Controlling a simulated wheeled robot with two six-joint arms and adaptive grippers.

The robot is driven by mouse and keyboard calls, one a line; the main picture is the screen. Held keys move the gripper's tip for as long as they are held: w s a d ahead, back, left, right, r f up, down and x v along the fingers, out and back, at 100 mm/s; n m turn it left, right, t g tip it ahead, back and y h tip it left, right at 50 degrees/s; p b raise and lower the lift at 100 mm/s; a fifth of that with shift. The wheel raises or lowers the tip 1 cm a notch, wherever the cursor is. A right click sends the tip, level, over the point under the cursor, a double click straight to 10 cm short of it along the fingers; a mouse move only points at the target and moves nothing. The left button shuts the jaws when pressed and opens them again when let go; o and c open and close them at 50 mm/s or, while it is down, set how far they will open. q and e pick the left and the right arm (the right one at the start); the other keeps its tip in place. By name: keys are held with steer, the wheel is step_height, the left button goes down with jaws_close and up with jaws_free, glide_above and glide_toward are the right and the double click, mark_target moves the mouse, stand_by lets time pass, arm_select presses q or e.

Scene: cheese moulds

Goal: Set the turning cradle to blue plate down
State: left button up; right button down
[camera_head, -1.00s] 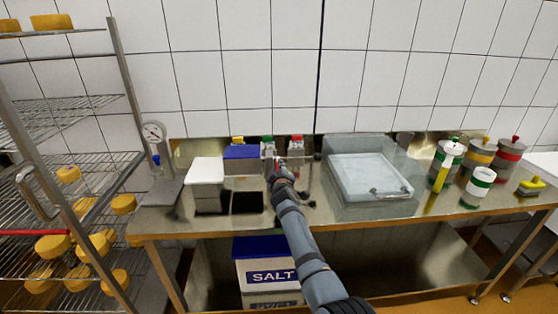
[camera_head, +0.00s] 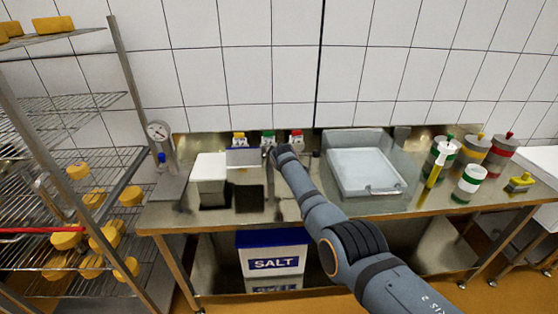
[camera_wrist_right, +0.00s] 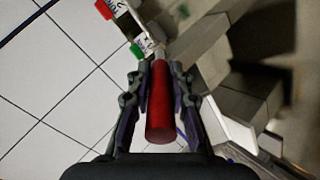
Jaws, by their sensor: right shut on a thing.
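The turning cradle stands at the back of the steel bench, mostly hidden behind my right arm. A plate (camera_head: 243,158) at its left shows a greyish face with a thin blue line along its top edge. I cannot tell for sure which plate faces down. My right gripper (camera_head: 280,152) is at the cradle, seen from behind in the head view. In the right wrist view its fingers (camera_wrist_right: 161,95) are shut on a red cylindrical handle (camera_wrist_right: 160,112), with a pale rod (camera_wrist_right: 158,52) beyond it. My left gripper is not in view.
A clear tub (camera_head: 365,185) stands to the right, with several banded canisters (camera_head: 470,183) beyond. Small yellow, green (camera_head: 268,136) and red (camera_head: 296,135) items sit behind the cradle.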

steer(key=shift+g, duration=0.3)
stand_by(0.5)
steer(key=c, duration=1.2)
jaws_free()
steer(key=shift+w+d+r, duration=0.1)
steer(key=shift+r, duration=0.1)
steer(key=shift+s+a+r, duration=0.2)
steer(key=shift+s+r, duration=0.05)
steer(key=shift+s, duration=0.15)
steer(key=shift+v, duration=3.25)
steer(key=shift+d+f, duration=0.1)
steer(key=shift+d, duration=0.1)
steer(key=shift+c, duration=0.4)
